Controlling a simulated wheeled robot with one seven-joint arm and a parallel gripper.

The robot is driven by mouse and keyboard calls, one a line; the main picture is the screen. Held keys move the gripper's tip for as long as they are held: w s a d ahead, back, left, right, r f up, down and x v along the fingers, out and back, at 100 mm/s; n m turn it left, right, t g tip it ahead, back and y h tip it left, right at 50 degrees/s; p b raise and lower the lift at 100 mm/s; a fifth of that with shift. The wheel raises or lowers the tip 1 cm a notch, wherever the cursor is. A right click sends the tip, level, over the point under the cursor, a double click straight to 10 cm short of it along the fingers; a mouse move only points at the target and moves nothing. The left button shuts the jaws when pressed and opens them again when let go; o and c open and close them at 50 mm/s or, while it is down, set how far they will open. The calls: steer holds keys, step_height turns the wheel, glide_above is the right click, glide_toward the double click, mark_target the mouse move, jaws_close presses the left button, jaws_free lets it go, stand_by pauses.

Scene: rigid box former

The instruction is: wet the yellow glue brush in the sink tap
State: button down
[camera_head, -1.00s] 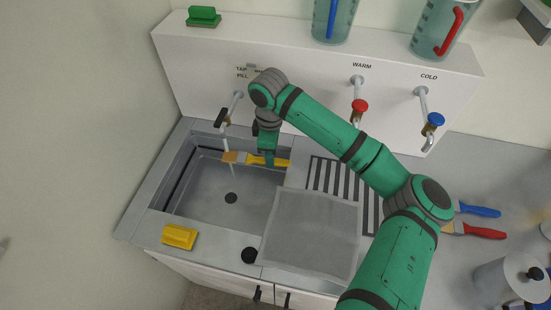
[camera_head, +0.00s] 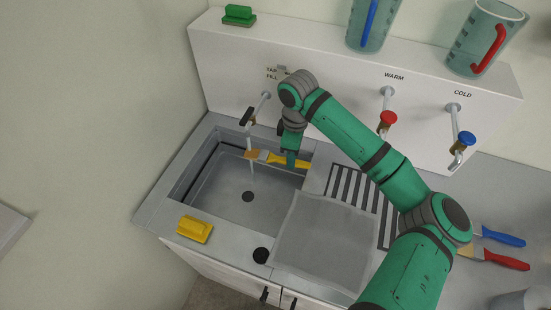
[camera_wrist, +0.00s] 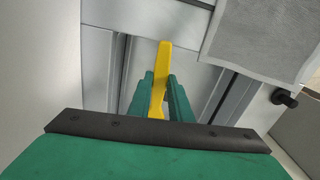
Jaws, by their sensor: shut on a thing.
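My gripper (camera_head: 291,158) is shut on the yellow handle of the glue brush (camera_head: 302,163) and holds it above the sink basin. The brush lies roughly level, with its tan bristles (camera_head: 252,155) pointing left, at the stream of water. The sink tap (camera_head: 257,108) is on the white panel, and a thin stream runs from it into the basin (camera_head: 225,190). The bristles overlap the stream in the head view; I cannot tell the exact depth. In the wrist view the yellow handle (camera_wrist: 161,75) sits between my fingers (camera_wrist: 160,100); the bristles are hidden there.
A yellow block-like brush (camera_head: 195,229) lies on the sink's front rim. A grey cloth (camera_head: 322,240) covers part of the slatted drainboard (camera_head: 350,190). Blue (camera_head: 502,238) and red (camera_head: 505,261) brushes lie at right. Warm (camera_head: 388,120) and cold (camera_head: 466,138) taps stand to the right.

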steer(key=shift+w+d, duration=0.2)
steer(key=shift+d, duration=0.05)
steer(key=shift+s+a, duration=0.1)
steer(key=shift+a, duration=0.05)
steer(key=shift+s+a, duration=0.25)
steer(key=shift+a, duration=0.1)
steer(key=shift+s+d, duration=0.1)
stand_by(0.3)
steer(key=shift+s+d, duration=0.8)
steer(key=shift+s, duration=0.2)
steer(key=shift+s+d, duration=0.8)
steer(key=shift+s, duration=0.25)
steer(key=shift+s+d, duration=0.8)
steer(key=shift+s, duration=0.2)
steer(key=shift+s, duration=0.1)
